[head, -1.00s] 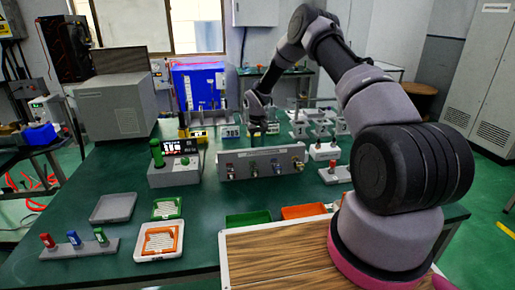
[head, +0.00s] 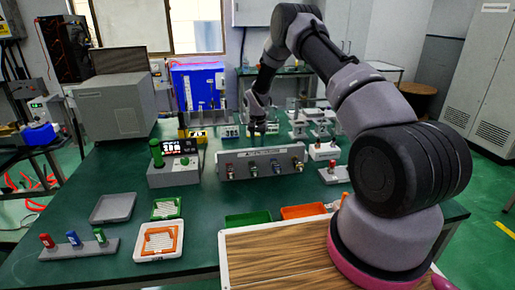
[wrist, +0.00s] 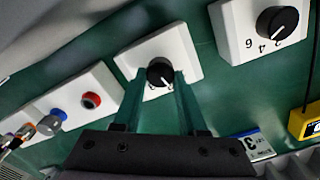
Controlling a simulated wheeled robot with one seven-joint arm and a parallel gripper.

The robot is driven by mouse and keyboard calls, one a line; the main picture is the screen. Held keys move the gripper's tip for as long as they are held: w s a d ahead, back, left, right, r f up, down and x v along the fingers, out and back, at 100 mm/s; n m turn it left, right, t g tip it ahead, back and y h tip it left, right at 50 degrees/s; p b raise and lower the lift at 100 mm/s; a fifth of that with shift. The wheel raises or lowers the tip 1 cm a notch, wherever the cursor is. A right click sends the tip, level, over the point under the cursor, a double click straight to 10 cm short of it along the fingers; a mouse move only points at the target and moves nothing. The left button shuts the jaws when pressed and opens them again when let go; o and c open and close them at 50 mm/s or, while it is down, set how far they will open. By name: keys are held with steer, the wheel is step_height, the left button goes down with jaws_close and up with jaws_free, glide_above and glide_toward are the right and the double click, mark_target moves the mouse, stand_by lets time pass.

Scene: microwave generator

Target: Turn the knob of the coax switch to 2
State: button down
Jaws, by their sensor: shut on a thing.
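In the wrist view, a white box with a round black knob (wrist: 160,71) lies straight ahead of my gripper (wrist: 164,82). My two teal fingers are closed on opposite sides of this knob. Its white pointer mark faces the lower right, toward my palm. The fingers cover part of the box face, so its numbers and name cannot be read, and I cannot confirm it is the coax switch. In the head view my gripper (head: 257,126) reaches down behind a grey panel; the knob it holds is too small to make out there.
A second white box (wrist: 240,40) with a numbered black knob is at the wrist view's upper right. At its left is a box with a red-ringed port (wrist: 91,100). The grey panel with several connectors (head: 232,171) stands in front of my gripper. A display unit (head: 174,176) is left.

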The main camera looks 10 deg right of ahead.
steer(key=shift+m, duration=1.2)
steer(key=shift+c, duration=2.3)
jaws_free()
step_height(320, 180, up, 11)
